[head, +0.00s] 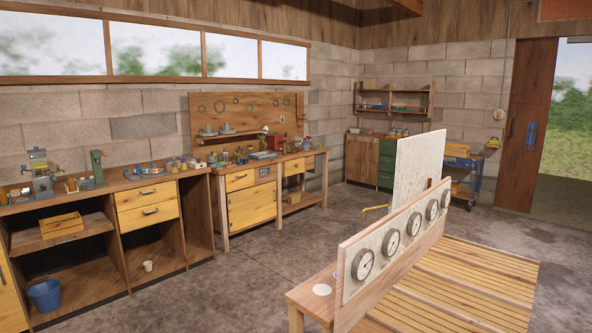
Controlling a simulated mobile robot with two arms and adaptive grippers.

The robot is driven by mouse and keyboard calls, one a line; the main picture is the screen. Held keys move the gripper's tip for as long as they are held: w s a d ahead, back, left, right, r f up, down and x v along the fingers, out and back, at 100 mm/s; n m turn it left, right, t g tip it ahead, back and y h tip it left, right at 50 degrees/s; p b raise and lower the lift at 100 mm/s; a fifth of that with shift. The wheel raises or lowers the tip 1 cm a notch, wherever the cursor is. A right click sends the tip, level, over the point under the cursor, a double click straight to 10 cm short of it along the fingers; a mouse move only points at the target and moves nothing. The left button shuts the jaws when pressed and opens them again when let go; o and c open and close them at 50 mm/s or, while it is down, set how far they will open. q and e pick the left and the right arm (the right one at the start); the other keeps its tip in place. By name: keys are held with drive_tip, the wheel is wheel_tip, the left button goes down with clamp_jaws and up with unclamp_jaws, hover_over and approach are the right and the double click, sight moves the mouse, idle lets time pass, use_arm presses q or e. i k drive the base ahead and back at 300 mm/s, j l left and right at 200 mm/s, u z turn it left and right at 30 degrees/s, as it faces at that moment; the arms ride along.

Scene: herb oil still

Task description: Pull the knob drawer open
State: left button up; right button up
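Neither of my grippers is in view. Several drawers show, all looking shut. The left bench has an upper yellow drawer (130,199) and a lower yellow drawer (132,221), each with a dark bar-like handle. The middle bench has a yellow drawer (232,184) at its left and another yellow drawer (287,169) at its right. Their pulls are too small to make out, so I cannot tell which drawer is the knob drawer. A green drawer cabinet (387,163) stands at the back, also too far to see its pulls.
A low wooden slatted platform (440,290) with a gauge panel (394,240) stands at the front right. A blue bucket (44,295) and a white cup (148,266) sit under the left bench. Concrete floor (235,285) lies clear between the benches and platform. A doorway (560,190) is at right.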

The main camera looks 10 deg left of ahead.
sight(286, 165)
drive_tip(key=i+j+u, duration=0.6)
drive_tip(key=u, duration=0.25)
drive_tip(key=i+j+u, duration=0.25)
drive_tip(key=i+u, duration=0.2)
drive_tip(key=i, duration=0.25)
drive_tip(key=i+u, duration=0.45)
drive_tip(key=i, duration=0.25)
drive_tip(key=i+l+z, duration=0.2)
drive_tip(key=i+z, duration=0.25)
drive_tip(key=i, duration=0.2)
drive_tip(key=i+j+z, duration=0.1)
drive_tip(key=i+z, duration=0.35)
drive_tip(key=i, duration=0.25)
drive_tip(key=i+j+z, duration=0.3)
drive_tip(key=i+z, duration=0.2)
drive_tip(key=i, duration=0.15)
drive_tip(key=i+l+z, duration=0.25)
drive_tip(key=i, duration=1)
drive_tip(key=i+j+z, duration=0.15)
drive_tip(key=i+z, duration=0.15)
drive_tip(key=i, duration=0.9)
